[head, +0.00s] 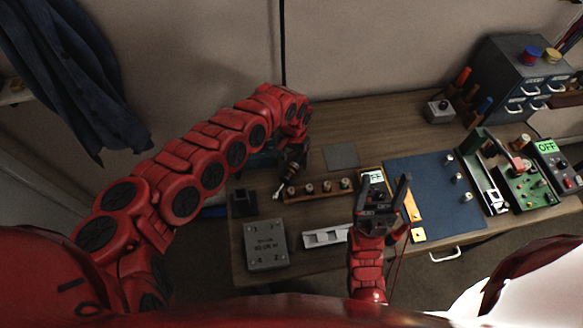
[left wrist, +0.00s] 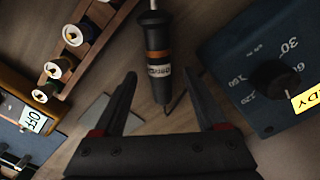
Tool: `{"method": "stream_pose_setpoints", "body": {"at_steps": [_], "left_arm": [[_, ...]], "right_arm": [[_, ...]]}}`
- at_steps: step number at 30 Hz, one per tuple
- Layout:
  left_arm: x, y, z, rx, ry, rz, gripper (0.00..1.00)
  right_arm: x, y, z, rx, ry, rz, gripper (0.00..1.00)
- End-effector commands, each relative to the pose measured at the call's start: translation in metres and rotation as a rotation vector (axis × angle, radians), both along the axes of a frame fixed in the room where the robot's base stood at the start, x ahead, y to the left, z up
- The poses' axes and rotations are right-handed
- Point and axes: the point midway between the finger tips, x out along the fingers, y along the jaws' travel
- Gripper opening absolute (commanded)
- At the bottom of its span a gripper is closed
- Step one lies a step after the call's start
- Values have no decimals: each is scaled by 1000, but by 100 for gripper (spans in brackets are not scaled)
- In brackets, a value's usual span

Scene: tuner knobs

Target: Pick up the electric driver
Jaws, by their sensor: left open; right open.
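The electric driver (left wrist: 157,72) is a black cylinder with an orange-brown band, a pale label and a metal shaft. In the left wrist view it lies between and beyond my open left fingers (left wrist: 160,78), with a gap on both sides. In the head view the driver (head: 290,171) is just below my left gripper (head: 294,153), which partly hides it. Its shaft points down-left. I cannot tell how high the fingers are above it. My right gripper (head: 384,187) is open and empty over the front middle of the bench, fingers pointing away.
A wooden rack with several spools (head: 318,189) stands right of the driver. A blue dial box (left wrist: 235,60) is close on the other side in the left wrist view. A black stand (head: 243,204), grey plate (head: 341,156), grey box (head: 266,244) and blue mat (head: 425,185) lie around.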

Motion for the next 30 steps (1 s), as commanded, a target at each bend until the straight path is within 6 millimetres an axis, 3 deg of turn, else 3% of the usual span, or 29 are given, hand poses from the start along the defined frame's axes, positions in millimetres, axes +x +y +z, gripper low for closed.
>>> {"method": "stream_pose_setpoints", "body": {"at_steps": [6, 14, 27, 30], "left_arm": [[-1, -1, -23, 2, 1, -1, 74], [0, 0, -27, 2, -1, -1, 74], [0, 0, -26, 2, -1, 0, 0], [0, 0, -26, 1, -2, 0, 0]], "right_arm": [[0, 0, 6, 0, 0, 0, 71], [0, 0, 6, 0, 0, 0, 71], [0, 0, 6, 0, 0, 0, 71], [0, 0, 6, 0, 0, 0, 71]]}}
